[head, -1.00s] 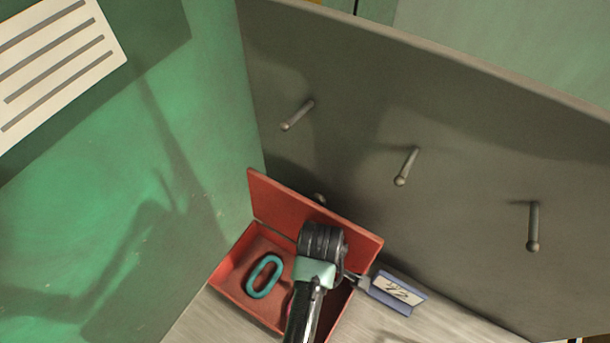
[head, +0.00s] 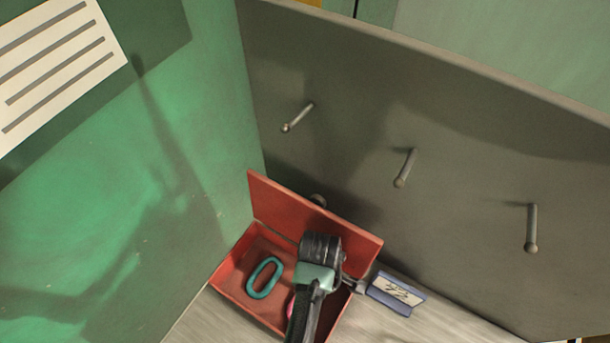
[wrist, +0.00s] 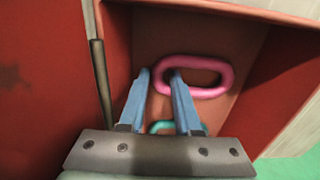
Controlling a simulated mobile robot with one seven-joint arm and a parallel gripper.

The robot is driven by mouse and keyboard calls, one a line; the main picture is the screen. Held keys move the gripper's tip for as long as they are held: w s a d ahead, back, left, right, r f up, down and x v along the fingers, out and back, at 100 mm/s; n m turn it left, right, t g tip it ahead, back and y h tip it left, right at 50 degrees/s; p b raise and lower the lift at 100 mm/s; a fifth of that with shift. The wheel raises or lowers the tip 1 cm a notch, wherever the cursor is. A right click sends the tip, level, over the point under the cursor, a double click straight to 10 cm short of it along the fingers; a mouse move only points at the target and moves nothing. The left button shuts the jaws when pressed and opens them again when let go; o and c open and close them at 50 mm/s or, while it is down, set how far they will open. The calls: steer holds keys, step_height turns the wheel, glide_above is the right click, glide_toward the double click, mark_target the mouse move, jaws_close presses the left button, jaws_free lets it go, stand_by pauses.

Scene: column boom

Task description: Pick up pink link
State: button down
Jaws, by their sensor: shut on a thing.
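The pink link (wrist: 222,75) is an oval ring in the wrist view, over the floor of the red box. My gripper (wrist: 160,78) has its two blue fingers shut on the left end of the link, one finger on either side of that bar. In the head view only a small pink edge of the link (head: 291,302) shows beside my arm, which hides the rest and the fingertips. I cannot tell whether the link touches the box floor.
A teal link (head: 264,277) lies in the red box (head: 227,279), left of my arm; part of it shows between my fingers. The box's raised lid (head: 290,205) and a grey peg panel (head: 450,220) stand behind. A blue-framed label (head: 396,293) is at the right.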

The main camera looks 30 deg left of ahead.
steer(key=shift+r, duration=0.1)
step_height(320, 180, up, 18)
steer(key=p, duration=0.5)
stand_by(1.0)
